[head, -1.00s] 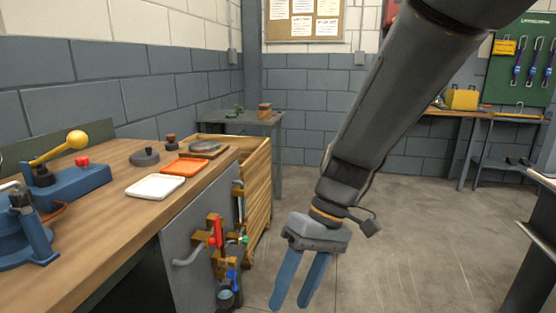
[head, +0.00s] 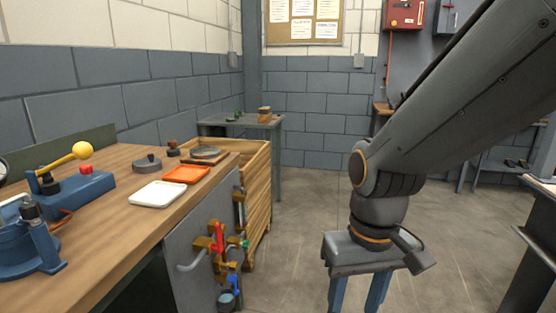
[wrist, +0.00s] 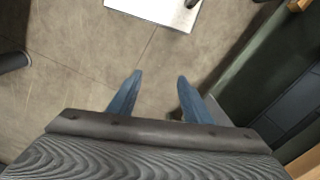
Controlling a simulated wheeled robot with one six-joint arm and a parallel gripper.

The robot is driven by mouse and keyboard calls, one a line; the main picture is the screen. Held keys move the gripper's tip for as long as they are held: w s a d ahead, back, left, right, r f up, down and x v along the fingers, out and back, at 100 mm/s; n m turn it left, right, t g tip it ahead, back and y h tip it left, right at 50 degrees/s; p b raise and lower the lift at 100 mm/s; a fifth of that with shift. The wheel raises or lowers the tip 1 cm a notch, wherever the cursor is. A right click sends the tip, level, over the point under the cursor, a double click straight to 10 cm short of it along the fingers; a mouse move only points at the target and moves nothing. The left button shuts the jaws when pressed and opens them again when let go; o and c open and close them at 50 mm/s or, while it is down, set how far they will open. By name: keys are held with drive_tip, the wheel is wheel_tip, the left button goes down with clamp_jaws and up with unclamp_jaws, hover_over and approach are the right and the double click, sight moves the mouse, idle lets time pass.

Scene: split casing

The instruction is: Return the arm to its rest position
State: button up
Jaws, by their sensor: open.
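My gripper (head: 360,292) hangs pointing down at the lower right of centre in the head view, over the floor and to the right of the bench. Its blue fingers run off the bottom edge there. In the wrist view, the two blue fingers of my gripper (wrist: 155,82) stand apart with nothing between them, above bare floor. The gripper is open and empty. My arm reaches in from the upper right.
The wooden bench (head: 112,216) at left bears a white tray (head: 158,194), an orange tray (head: 186,175) and a blue lever device (head: 70,190). A wooden crate (head: 258,195) stands beyond. Tools hang on the bench's end panel. A dark table (head: 530,250) edges the right. Floor between is clear.

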drive_tip(key=d+r+m+p, duration=0.1)
drive_tip(key=d+r+p, duration=0.4)
drive_tip(key=p, duration=0.6)
drive_tip(key=shift+s+d+r+m+h, duration=0.15)
drive_tip(key=shift+d+r+m+h, duration=0.2)
drive_tip(key=shift+d, duration=0.45)
